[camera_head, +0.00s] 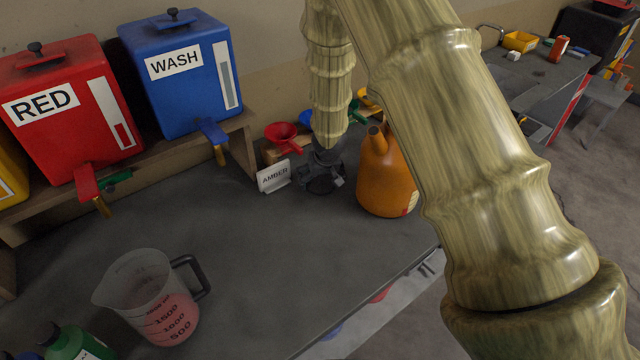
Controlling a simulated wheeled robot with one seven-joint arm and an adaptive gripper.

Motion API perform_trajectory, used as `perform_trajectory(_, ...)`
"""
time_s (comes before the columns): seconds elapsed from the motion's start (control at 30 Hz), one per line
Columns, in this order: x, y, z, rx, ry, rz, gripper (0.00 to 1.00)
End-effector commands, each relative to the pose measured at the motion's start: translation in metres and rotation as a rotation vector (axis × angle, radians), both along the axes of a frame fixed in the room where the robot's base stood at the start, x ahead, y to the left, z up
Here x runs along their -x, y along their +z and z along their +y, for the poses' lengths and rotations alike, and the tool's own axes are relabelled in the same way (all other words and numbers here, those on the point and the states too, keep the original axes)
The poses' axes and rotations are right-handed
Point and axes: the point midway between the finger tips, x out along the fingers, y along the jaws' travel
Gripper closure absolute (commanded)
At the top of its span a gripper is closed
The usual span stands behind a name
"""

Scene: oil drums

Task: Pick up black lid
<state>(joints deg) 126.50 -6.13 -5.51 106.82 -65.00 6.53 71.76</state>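My gripper (321,180) is dark grey and points down at the back of the grey bench, left of the orange jug. Its fingers are spread apart, close to the bench top. A dark round shape, which looks like the black lid (325,185), lies between and under the fingers. The gripper hides much of it, and dark on dark makes its edge hard to make out. I cannot tell whether the fingers touch it.
A white AMBER sign (274,177) and a red funnel (283,134) stand left of the gripper. The orange jug (385,180) stands close on its right. Red (70,120) and blue WASH (180,95) tanks sit on a shelf. A measuring jug (150,295) stands in front; the bench middle is clear.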

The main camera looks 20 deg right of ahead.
Motion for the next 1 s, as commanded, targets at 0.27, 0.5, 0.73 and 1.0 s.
perform_trajectory(0.27, 0.000, 0.000, -0.001, 0.001, -0.001, 0.001, 0.42)
perform_trajectory(0.5, 0.001, 0.000, 0.000, 0.000, -0.001, 0.002, 0.42)
perform_trajectory(0.73, 0.001, 0.009, -0.001, -0.002, -0.002, 0.001, 0.42)
perform_trajectory(1.0, 0.000, 0.025, -0.001, -0.001, -0.003, 0.000, 0.42)
